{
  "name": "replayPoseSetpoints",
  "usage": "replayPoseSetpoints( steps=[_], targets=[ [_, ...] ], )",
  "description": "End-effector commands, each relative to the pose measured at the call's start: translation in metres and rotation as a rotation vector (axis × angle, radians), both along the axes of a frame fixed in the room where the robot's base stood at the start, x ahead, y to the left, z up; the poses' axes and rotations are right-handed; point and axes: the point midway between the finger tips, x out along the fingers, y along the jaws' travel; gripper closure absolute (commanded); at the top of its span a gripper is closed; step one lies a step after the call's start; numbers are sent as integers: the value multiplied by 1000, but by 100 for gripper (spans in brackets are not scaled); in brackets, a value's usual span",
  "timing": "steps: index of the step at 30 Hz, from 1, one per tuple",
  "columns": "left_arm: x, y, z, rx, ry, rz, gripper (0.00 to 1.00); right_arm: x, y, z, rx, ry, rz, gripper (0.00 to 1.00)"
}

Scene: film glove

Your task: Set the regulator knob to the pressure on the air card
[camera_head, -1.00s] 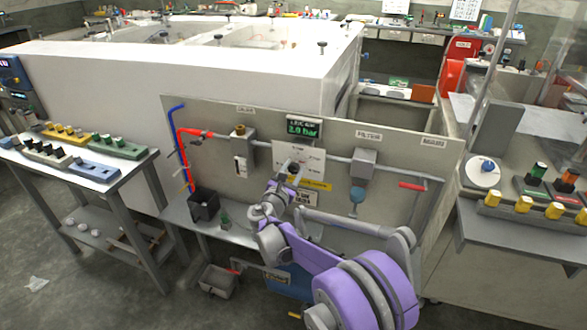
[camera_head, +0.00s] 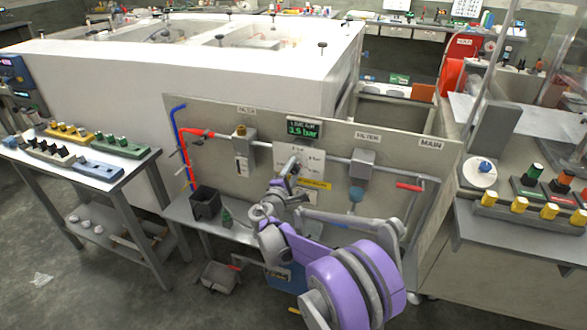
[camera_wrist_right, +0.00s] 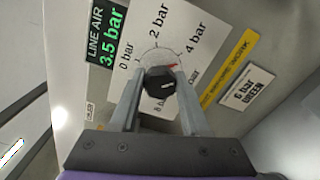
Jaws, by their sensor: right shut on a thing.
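The black regulator knob (camera_wrist_right: 160,82) sits on a white dial plate (camera_wrist_right: 128,92) with marks for 0, 2 and 4 bar; lower labels are partly hidden by my fingers. A red mark shows at its rim, between the 2 and 4 bar labels. My right gripper (camera_wrist_right: 160,78) is shut on the knob, one finger on each side. The green line air display (camera_wrist_right: 112,37) reads 3.5 bar; it also shows in the head view (camera_head: 304,129). A white card (camera_wrist_right: 246,88) under a yellow strip reads 6 bar. My left gripper is not in view.
The grey panel (camera_head: 225,155) carries pipes, a filter block (camera_head: 362,163) and a red-handled main valve (camera_head: 410,187). A black bin (camera_head: 205,203) stands on the shelf below. A side table (camera_head: 60,185) with several coloured blocks is at left.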

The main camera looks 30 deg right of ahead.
Motion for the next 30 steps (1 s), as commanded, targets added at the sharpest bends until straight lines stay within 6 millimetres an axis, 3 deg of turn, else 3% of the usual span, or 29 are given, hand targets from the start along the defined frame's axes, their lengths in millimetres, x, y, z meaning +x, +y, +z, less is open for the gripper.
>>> replayPoseSetpoints(
  steps=[18, 30],
  targets=[
    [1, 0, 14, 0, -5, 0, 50, 0, 0, 0, 355, -414, 0, 100],
    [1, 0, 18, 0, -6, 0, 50, 0, 0, 0, 469, -549, 0, 100]
  ],
)
